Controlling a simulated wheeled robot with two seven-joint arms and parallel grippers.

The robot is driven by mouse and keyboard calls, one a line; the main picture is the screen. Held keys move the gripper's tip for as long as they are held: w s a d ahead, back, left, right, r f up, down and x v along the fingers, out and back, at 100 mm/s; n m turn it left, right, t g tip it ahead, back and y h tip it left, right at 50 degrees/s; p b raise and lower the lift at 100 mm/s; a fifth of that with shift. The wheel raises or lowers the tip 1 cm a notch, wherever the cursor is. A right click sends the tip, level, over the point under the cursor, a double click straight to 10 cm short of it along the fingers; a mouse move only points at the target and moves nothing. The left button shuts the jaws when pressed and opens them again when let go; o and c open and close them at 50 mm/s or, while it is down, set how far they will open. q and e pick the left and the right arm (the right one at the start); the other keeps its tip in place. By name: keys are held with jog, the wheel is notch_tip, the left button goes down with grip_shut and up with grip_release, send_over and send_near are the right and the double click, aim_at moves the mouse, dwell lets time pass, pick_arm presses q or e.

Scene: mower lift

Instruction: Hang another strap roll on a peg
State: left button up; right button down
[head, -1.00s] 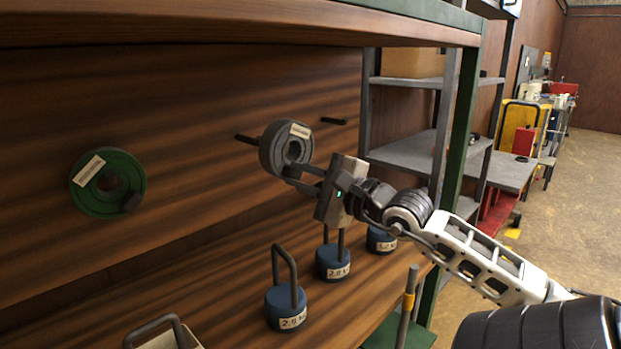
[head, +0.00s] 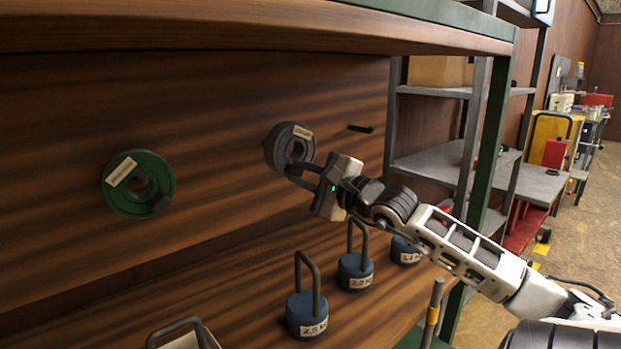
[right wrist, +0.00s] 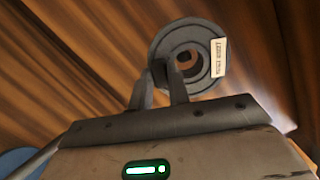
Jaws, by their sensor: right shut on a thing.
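A dark grey strap roll (head: 277,149) with a pale label is held against or close to the wooden back panel. My right gripper (head: 304,177) is shut on the lower rim of this roll. The right wrist view shows the roll (right wrist: 201,87) beyond the fingertips (right wrist: 172,75), with brown showing through its hole. The roll covers most of a peg; I cannot tell whether the peg is inside the hole. A bare dark peg (head: 360,128) sticks out to the right. A green strap roll (head: 122,200) hangs on the panel at left. My left gripper is not in view.
Several blue weights with tall handles, one of them labelled 2.5 (head: 307,314), stand on the shelf below the arm. A green shelf post (head: 490,140) rises at right, with grey shelving (head: 440,165) behind it. The panel between the rolls is clear.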

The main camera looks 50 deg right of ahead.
aim_at(289, 166)
jog(key=shift+w+d+r, duration=0.1)
jog(key=shift+w, duration=0.65)
jog(key=shift+w+d+r, duration=0.1)
jog(key=shift+w, duration=0.65)
jog(key=shift+w+d+p, duration=0.1)
jog(key=shift+w+p, duration=0.4)
jog(key=shift+w, duration=0.3)
jog(key=shift+w+f+b, duration=0.1)
jog(key=shift+f+b, duration=0.45)
jog(key=shift+b, duration=0.15)
jog(key=shift+w+f+b, duration=0.15)
jog(key=shift+f+b, duration=0.05)
jog(key=shift+b, duration=0.15)
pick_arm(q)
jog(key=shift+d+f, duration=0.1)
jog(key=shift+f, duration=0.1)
